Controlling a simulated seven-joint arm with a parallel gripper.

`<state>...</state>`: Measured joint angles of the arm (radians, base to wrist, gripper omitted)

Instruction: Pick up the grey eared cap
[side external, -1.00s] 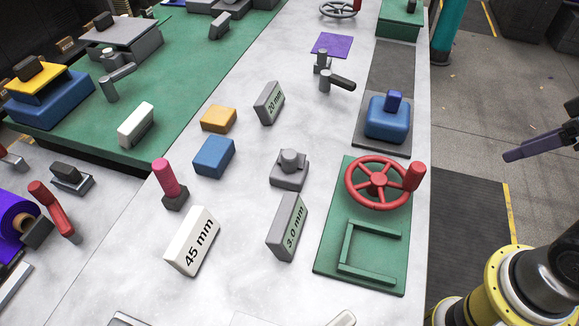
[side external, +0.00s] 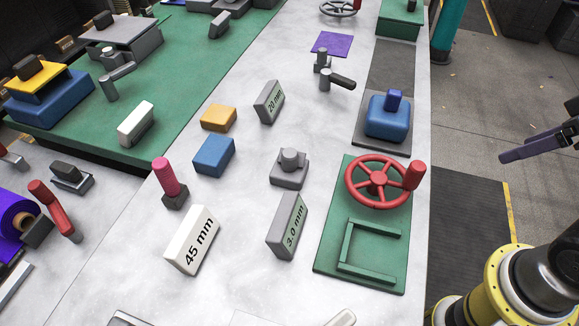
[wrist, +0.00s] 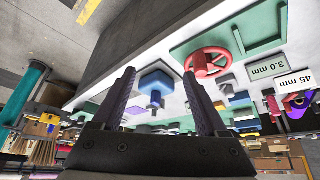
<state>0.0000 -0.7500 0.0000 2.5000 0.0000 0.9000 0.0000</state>
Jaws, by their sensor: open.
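The grey eared cap appears to be the small grey piece (side external: 289,168) in the side external view, a squat base with a round knob on top. It sits on the pale table between the blue block and the green plate with the red wheel. My gripper (side external: 508,156) is at the right edge of the side external view, off the table's right side and well apart from the cap. In the wrist view its two dark ribbed fingers (wrist: 158,82) stand apart with nothing between them.
Near the cap are a grey "3.0 mm" block (side external: 286,226), a blue block (side external: 213,156) and a red handwheel (side external: 378,182) on a green plate (side external: 330,240). A blue knobbed block (side external: 387,120) stands near the table's right edge. Bare table surrounds the cap.

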